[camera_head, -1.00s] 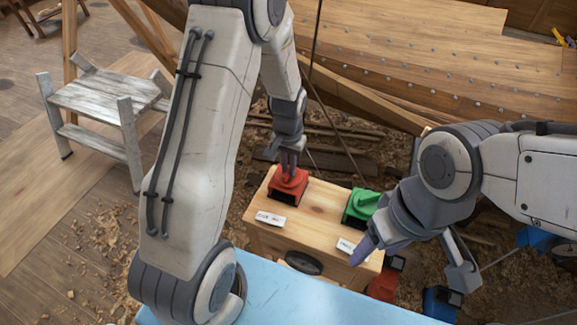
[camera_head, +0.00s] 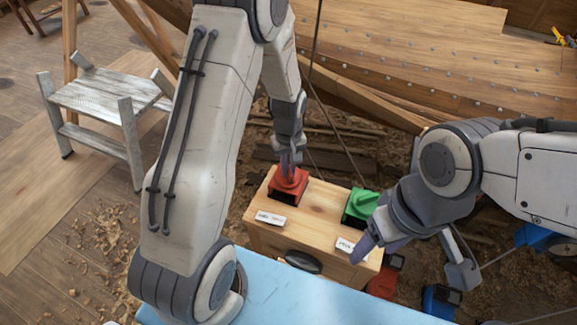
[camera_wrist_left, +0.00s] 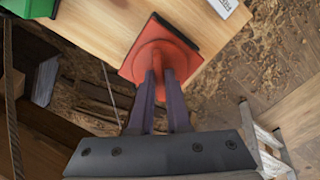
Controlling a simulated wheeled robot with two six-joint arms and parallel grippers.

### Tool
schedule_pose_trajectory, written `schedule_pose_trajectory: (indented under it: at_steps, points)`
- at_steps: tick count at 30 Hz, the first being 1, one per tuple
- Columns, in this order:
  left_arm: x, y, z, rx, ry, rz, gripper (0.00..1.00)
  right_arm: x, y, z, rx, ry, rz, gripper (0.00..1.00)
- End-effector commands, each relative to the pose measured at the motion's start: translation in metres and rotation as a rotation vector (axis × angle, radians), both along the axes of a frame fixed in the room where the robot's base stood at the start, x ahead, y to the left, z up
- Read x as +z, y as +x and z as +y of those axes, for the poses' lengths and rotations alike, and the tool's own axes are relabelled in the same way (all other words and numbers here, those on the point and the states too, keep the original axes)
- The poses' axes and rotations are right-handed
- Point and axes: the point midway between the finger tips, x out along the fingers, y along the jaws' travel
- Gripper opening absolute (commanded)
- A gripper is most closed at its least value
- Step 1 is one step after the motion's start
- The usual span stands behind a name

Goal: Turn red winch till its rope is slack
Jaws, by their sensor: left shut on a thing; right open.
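The red winch (camera_head: 289,186) sits on the left part of a wooden box top (camera_head: 318,207). It also shows in the left wrist view (camera_wrist_left: 145,62). My left gripper (camera_head: 288,168) points down onto the winch from above. In the left wrist view its fingers (camera_wrist_left: 159,82) are closed on the winch's upper part, which they partly hide. A dark rope rises behind the box; whether it is taut or joined to the red winch I cannot tell. My right gripper (camera_head: 412,258) is open and empty, in front of the box's right side.
A green winch (camera_head: 362,205) stands right of the red one. White labels (camera_head: 271,218) lie on the box's front edge. A light blue surface (camera_head: 300,300) is nearest. A worn wooden stool (camera_head: 100,105) stands left; the planked hull (camera_head: 420,70) is behind.

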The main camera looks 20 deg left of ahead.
Motion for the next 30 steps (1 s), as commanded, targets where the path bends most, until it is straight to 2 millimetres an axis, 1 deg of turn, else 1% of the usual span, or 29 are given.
schedule_pose_trajectory:
  at_steps: [7, 20, 21, 23, 24, 30]
  points:
    - [0.001, 0.001, -0.0004, 0.061, 0.0, -0.003, 0.0, 0.001, -0.0001, 0.0, 0.0, 0.0, 0.0, 0.68]
    - [0.0011, 0.0012, -0.0003, 0.07, 0.0, -0.004, 0.0, 0.001, -0.0001, 0.0, 0.0, 0.0, 0.0, 0.68]
    - [0.0011, 0.0012, -0.0003, 0.07, 0.0, -0.004, 0.19, 0.001, 0.0, 0.0, 0.0, 0.0, 0.0, 0.68]
    - [0.001, 0.0011, -0.0003, 0.07, 0.0, -0.003, 0.42, 0.001, 0.0, 0.0, 0.0, 0.0, 0.0, 0.68]
    - [0.001, 0.001, -0.0002, 0.07, 0.0, -0.003, 0.45, 0.001, 0.0, 0.0, 0.0, 0.0, 0.0, 0.68]
    - [0.0005, 0.0005, -0.0002, 0.069, 0.0, -0.001, 0.45, 0.0009, 0.0, 0.0001, 0.0, 0.0, 0.0, 0.68]
